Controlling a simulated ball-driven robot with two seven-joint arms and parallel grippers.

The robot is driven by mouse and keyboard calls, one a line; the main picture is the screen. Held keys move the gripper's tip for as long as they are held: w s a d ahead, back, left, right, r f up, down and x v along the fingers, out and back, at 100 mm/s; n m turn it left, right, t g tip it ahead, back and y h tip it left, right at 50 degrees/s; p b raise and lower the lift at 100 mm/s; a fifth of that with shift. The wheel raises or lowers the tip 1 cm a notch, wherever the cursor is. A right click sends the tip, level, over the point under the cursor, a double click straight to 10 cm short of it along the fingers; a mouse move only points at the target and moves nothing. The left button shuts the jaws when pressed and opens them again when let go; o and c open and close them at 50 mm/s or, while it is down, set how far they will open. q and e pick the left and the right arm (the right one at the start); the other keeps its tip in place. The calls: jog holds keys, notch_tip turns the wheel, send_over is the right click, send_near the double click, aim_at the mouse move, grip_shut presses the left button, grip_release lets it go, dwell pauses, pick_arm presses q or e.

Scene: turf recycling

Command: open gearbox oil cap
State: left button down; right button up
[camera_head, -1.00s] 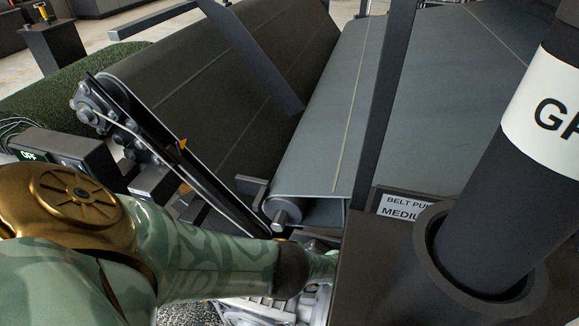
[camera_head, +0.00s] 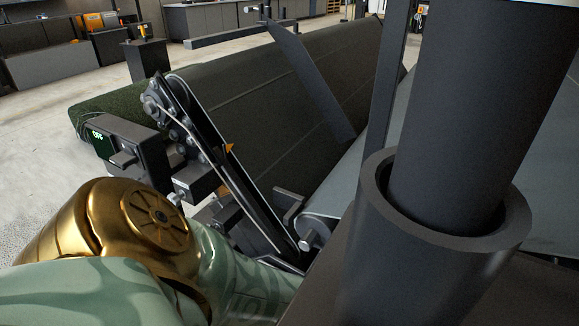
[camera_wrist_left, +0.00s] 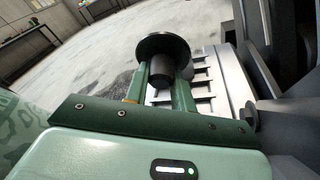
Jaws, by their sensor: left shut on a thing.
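In the left wrist view my left gripper (camera_wrist_left: 162,82) is shut on a dark cap (camera_wrist_left: 161,66), with its green fingers on either side of the stub. The cap has a wide round disc at its far end. A silver, ribbed housing (camera_wrist_left: 207,82), seemingly the gearbox, lies just behind and right of the fingers. I cannot tell whether the cap still touches it. In the head view my left arm comes in at the bottom left; its gripper, the cap and the housing are not visible there. My right gripper is not in view.
A thick dark post in a round socket (camera_head: 440,225) stands close at the right. A control box showing OFF (camera_head: 125,145) is at left. Open floor (camera_head: 35,190) lies at far left.

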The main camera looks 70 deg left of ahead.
pick_arm(q)
jog(key=shift+w, duration=0.1)
jog(key=c, duration=1.2)
grip_release()
jog(key=shift+o, duration=0.2)
jog(key=shift+w+d, duration=0.1)
jog(key=shift+d, duration=0.05)
jog(key=b+v, duration=0.2)
jog(key=v, duration=0.4)
jog(key=shift+w+d+f, duration=0.1)
jog(key=shift+w+d, duration=0.1)
jog(key=shift+w, duration=0.05)
jog(key=shift+w+d+r, duration=0.2)
jog(key=shift+w, duration=0.05)
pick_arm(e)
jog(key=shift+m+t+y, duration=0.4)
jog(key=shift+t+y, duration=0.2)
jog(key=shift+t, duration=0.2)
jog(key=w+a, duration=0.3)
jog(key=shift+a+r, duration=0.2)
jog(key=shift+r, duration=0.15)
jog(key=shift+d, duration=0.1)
